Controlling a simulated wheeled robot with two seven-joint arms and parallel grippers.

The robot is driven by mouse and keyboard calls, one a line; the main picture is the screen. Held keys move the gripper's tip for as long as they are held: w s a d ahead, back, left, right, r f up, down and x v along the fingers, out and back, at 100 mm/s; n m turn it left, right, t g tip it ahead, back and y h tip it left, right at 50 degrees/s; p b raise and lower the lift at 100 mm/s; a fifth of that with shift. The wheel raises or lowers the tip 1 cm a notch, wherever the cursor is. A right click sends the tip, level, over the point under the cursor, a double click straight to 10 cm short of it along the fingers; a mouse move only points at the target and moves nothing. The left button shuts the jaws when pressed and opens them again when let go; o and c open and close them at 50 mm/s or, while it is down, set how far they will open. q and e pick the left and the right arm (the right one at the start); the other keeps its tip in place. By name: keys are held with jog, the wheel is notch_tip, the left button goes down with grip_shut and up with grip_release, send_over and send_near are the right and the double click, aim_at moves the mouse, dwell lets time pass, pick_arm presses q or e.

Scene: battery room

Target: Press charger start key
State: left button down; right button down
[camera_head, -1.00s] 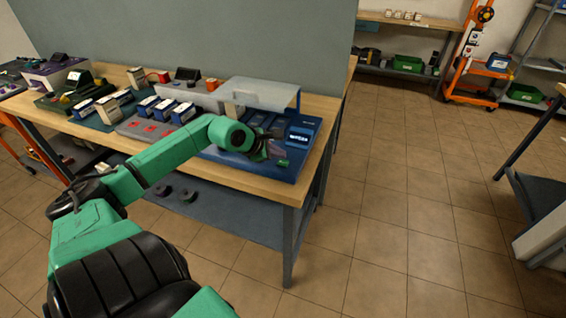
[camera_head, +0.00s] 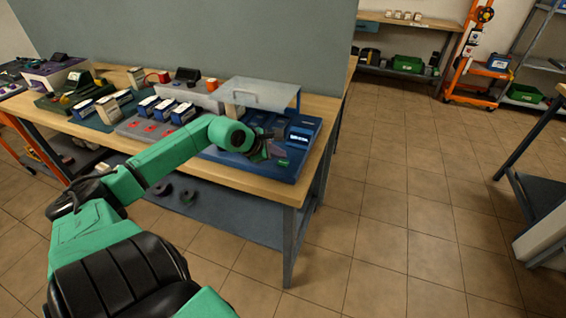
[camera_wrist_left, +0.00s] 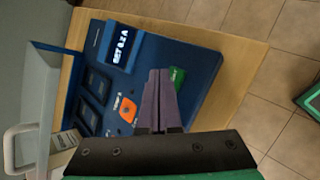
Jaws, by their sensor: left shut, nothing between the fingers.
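The blue charger (camera_head: 303,160) sits at the right end of the wooden bench. Its lit display (camera_head: 299,138) also shows in the left wrist view (camera_wrist_left: 124,46), with white characters. A green key (camera_wrist_left: 178,75) and an orange key (camera_wrist_left: 127,109) are on its panel; the green key also shows in the head view (camera_head: 283,162). My left gripper (camera_wrist_left: 159,72) is shut and empty, its fingertips over the panel beside the green key and partly covering it. I cannot tell whether they touch. My right gripper is in neither view.
A raised pale cover (camera_head: 262,94) with a handle stands over the charger's back left. Battery packs (camera_head: 170,108) and other devices fill the bench to the left. A grey partition (camera_head: 200,40) stands behind.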

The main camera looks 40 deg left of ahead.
aim_at(279, 164)
pick_arm(q)
jog(key=shift+f, duration=0.15)
jog(key=shift+f+b, duration=0.3)
jog(key=shift+b, duration=0.05)
jog(key=shift+f+b, duration=0.3)
jog(key=shift+f, duration=0.1)
dwell(0.7)
jog(key=shift+r+p, duration=0.65)
jog(key=shift+r, duration=0.2)
notch_tip(279, 164, up, 5)
jog(key=p, duration=0.4)
dwell(0.3)
